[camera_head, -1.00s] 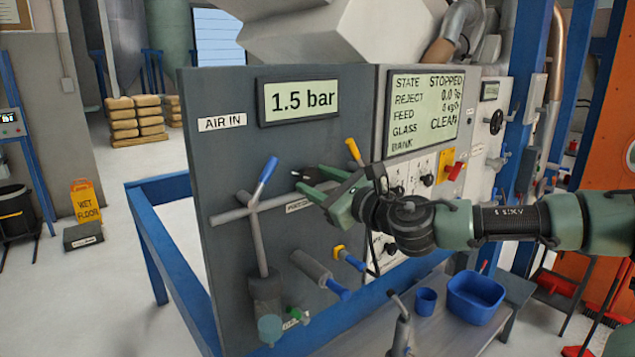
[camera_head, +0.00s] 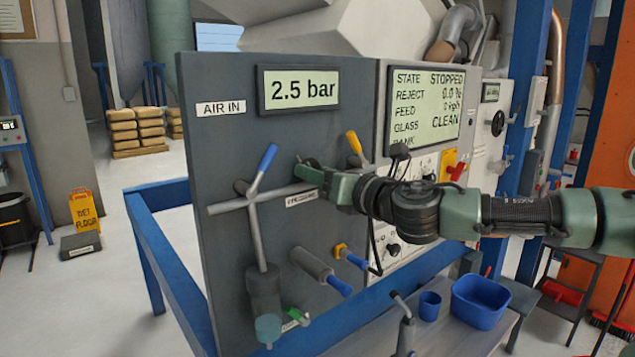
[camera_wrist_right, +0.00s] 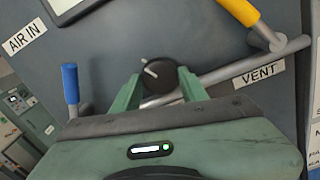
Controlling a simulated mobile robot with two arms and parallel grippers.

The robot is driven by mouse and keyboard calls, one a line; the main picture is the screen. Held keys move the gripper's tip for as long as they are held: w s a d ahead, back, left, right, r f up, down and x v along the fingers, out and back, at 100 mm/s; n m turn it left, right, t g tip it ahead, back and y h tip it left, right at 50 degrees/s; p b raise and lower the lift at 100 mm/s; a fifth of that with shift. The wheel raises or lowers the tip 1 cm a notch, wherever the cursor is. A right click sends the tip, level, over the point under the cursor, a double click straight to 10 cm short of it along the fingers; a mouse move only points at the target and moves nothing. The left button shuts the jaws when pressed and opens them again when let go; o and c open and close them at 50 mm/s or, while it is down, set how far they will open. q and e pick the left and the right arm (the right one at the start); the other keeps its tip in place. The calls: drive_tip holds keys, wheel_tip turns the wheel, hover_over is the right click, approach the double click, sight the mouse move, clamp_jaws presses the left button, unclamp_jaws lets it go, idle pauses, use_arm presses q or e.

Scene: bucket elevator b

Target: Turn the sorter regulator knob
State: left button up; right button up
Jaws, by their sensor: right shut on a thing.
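The sorter regulator knob (camera_wrist_right: 158,76) is dark and round with a white pointer line. In the right wrist view it sits between the two green fingers of my right gripper (camera_wrist_right: 160,90), which is shut on it. In the head view my right gripper (camera_head: 310,175) reaches the grey panel (camera_head: 225,150) from the right and hides most of the knob. A display (camera_head: 299,90) above reads 2.5 bar. My left gripper is not in view.
A blue-handled lever (camera_head: 263,168) on a grey pipe is left of the gripper; a yellow-handled lever (camera_head: 354,142) is close on its right. Below are a blue-tipped cylinder (camera_head: 315,268) and a small yellow-and-blue valve (camera_head: 350,257). A status screen (camera_head: 424,108) reads STOPPED.

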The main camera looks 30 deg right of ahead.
drive_tip(key=m+b, duration=0.3)
drive_tip(key=m, duration=0.8)
drive_tip(key=shift+r+m, duration=0.1)
drive_tip(key=shift+m, duration=0.3)
idle(0.3)
drive_tip(key=o, duration=1.3)
drive_tip(key=shift+o, duration=0.2)
drive_tip(key=shift+s, duration=0.1)
drive_tip(key=s+b, duration=0.2)
drive_tip(key=s, duration=0.5)
drive_tip(key=shift+s+d+b, duration=0.25)
drive_tip(key=shift+s+b, duration=0.05)
drive_tip(key=shift+b, duration=0.1)
